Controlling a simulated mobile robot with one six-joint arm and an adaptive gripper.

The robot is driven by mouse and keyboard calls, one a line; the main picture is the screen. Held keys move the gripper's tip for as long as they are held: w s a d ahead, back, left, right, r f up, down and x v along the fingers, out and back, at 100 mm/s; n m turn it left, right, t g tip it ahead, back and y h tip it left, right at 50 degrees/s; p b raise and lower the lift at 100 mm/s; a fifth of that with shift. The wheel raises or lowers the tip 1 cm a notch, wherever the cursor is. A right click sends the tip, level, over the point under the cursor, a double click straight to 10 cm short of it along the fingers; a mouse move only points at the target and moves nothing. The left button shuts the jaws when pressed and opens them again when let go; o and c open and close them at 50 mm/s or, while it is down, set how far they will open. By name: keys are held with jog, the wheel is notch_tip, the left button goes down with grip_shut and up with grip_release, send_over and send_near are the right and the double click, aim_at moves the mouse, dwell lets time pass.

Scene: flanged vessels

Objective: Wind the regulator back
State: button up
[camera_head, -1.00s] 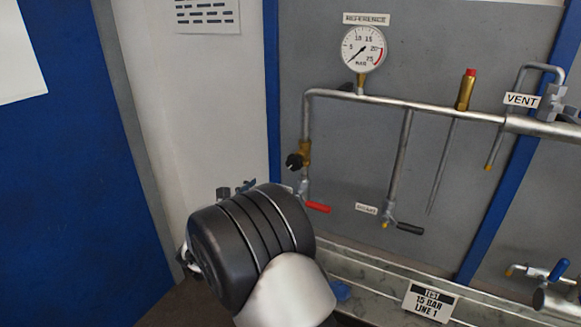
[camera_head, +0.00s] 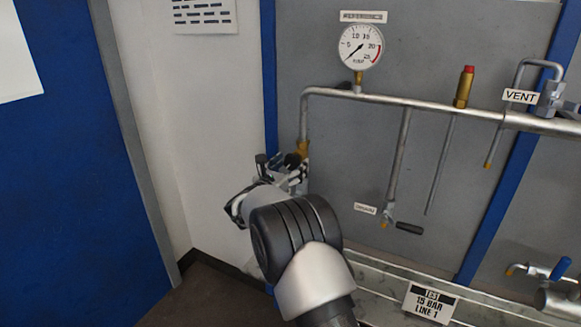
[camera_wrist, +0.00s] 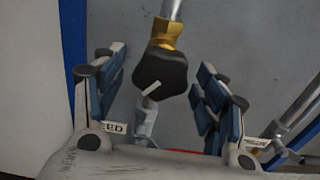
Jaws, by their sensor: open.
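The regulator has a brass body (camera_wrist: 166,32) and a black lobed knob (camera_wrist: 160,75) with a white mark, seen in the wrist view. The knob lies between the two open blue-padded fingers of my gripper (camera_wrist: 160,88), and neither finger visibly touches it. In the head view, my gripper (camera_head: 285,170) is at the regulator's brass body (camera_head: 302,149) on the left end of the pipe, and it partly hides the knob. The reference gauge (camera_head: 360,46) above has its needle pointing to the lower left, near the low end.
Below the knob, a metal valve (camera_wrist: 146,118) and part of a label (camera_wrist: 112,128) show between the fingers. To the right are a black-handled valve (camera_head: 408,228), a brass relief valve with a red cap (camera_head: 464,87) and the vent pipe (camera_head: 523,80). A white wall is left.

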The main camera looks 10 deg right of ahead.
jog(key=c, duration=1.1)
jog(key=shift+o, duration=0.2)
jog(key=shift+n, duration=0.3)
